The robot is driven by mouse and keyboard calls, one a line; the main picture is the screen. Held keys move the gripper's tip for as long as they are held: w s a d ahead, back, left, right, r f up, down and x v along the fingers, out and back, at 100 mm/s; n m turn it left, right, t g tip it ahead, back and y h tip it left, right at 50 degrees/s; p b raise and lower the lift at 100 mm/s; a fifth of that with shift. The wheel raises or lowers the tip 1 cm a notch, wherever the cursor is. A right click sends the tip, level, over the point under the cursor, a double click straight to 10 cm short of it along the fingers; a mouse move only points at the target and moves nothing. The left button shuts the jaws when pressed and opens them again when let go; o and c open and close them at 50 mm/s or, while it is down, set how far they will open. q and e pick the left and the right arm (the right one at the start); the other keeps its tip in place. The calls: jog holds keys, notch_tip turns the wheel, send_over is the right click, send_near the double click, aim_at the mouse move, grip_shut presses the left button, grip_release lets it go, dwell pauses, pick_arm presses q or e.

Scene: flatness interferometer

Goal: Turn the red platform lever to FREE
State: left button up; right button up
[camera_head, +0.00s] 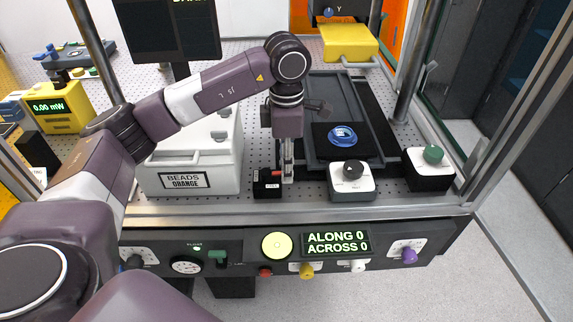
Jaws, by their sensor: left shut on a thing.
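The red platform lever (276,173) shows as a small bit of red on top of a small black block (264,188). The block has a small white label on its front, too small to read surely. It stands at the front edge of the perforated bench, right of the white box. My left gripper (286,176) points straight down at the lever, with its fingers shut on it. The fingers hide part of the lever, so its exact angle is unclear. My right gripper is out of view.
A white box labelled BEADS ORANGE (182,181) stands left of the lever. A white unit with a black knob (353,170) and a black unit with a green knob (433,154) stand right. A dark tray (336,90) lies behind. The front panel display (336,243) reads ALONG 0, ACROSS 0.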

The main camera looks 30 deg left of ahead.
pick_arm(q)
jog(key=shift+a+r, duration=0.1)
jog(key=o, duration=1.1)
jog(key=shift+o, duration=0.2)
notch_tip(320, 180, up, 12)
